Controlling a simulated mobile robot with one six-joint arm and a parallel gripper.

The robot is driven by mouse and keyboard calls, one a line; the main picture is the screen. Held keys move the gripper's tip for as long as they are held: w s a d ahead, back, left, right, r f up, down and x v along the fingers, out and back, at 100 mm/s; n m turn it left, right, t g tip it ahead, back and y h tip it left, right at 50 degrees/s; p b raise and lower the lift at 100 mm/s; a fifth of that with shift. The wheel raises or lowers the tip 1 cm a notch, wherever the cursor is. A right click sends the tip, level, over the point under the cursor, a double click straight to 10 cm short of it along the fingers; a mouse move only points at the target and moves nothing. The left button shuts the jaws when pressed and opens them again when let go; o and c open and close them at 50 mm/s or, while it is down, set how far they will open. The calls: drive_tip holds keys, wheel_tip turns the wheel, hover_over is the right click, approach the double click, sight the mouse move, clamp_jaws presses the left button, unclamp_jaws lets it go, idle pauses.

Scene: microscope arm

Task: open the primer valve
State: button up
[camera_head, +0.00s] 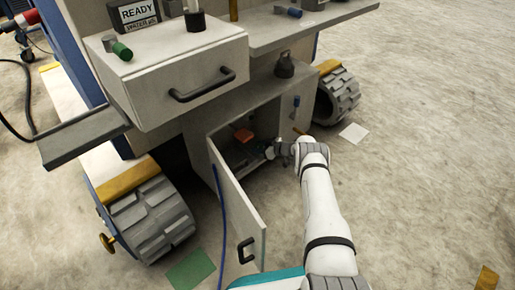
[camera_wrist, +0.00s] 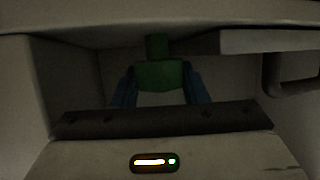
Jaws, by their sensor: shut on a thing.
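My gripper (camera_head: 272,151) reaches into the open lower compartment of the machine, in from the right side of its doorway. In the wrist view two blue fingers stand on either side of a green part (camera_wrist: 158,75), which looks like the handle of the primer valve. My gripper (camera_wrist: 158,92) is shut on it. A narrower green stub rises from its top. The view is dark, and the dark front edge of the gripper body hides the lower part. In the head view the gripper and the shadow hide the green part.
The compartment door (camera_head: 236,205) hangs open on the left, near my arm. A red-orange block (camera_head: 243,135) is inside the compartment. Above is a drawer (camera_head: 178,85) with a dark handle. A wheel (camera_head: 337,98) stands to the right. The floor on the right is mostly clear.

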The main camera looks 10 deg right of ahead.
drive_tip(key=shift+s+a+f, duration=0.1)
drive_tip(key=shift+s+a, duration=0.05)
drive_tip(key=shift+a, duration=0.15)
drive_tip(key=o, duration=0.6)
drive_tip(key=shift+c, duration=0.2)
drive_tip(key=o, duration=0.4)
drive_tip(key=shift+d, duration=0.15)
drive_tip(key=shift+p+v, duration=1.95)
drive_tip(key=shift+v, duration=1.95)
